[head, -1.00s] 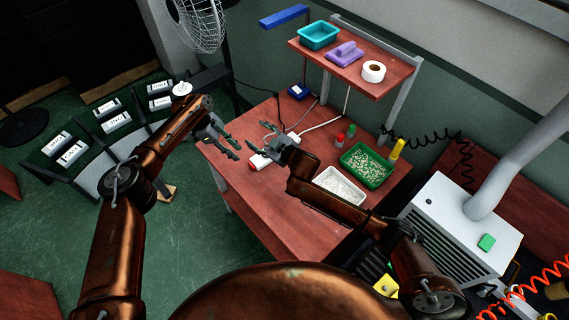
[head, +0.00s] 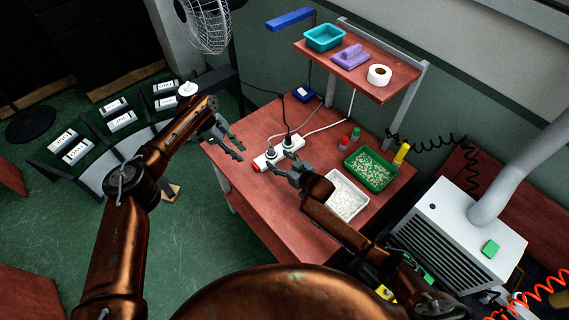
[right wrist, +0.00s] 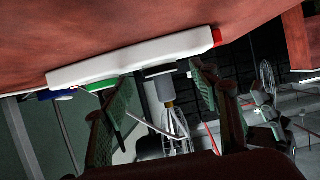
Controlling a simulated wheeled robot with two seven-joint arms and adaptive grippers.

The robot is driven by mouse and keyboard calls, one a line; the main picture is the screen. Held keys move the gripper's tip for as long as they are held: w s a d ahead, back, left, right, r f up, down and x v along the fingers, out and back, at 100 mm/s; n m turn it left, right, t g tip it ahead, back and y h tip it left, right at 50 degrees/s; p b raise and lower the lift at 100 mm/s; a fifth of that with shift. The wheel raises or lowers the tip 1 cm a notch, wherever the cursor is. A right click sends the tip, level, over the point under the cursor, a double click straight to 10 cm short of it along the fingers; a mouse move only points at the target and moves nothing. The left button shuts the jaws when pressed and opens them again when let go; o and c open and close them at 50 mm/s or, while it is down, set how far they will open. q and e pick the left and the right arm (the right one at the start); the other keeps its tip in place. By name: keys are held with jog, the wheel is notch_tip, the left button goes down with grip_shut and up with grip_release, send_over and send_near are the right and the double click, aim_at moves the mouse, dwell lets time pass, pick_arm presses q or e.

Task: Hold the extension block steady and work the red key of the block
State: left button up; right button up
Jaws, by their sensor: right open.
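The white extension block (head: 281,153) lies on the red-brown bench, with dark plugs and cords in it. Its red key (head: 257,163) is at its left end in the head view. In the right wrist view the block (right wrist: 130,59) spans the upper part, the red key (right wrist: 217,37) at its right end. My right gripper (head: 277,169) is open, just on the near side of the block; its fingers (right wrist: 158,100) show apart in the wrist view, a grey plug between them in the picture. Contact cannot be told. My left gripper (head: 240,152) is open and empty, left of the red key.
A white tray (head: 363,207) and a green tray (head: 393,183) of small parts stand to the right. A shelf (head: 350,72) overhangs the bench's back. The bench's front left is clear.

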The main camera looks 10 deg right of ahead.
jog(key=shift+w+a+f, duration=0.25)
jog(key=shift+w+a, duration=0.1)
jog(key=shift+w, duration=0.25)
jog(key=shift+c, duration=0.4)
grip_shut()
jog(key=c, duration=0.6)
grip_release()
jog(key=shift+c, duration=0.2)
grip_shut()
pick_arm(q)
jog(key=shift+c, duration=0.3)
grip_shut()
dwell(0.5)
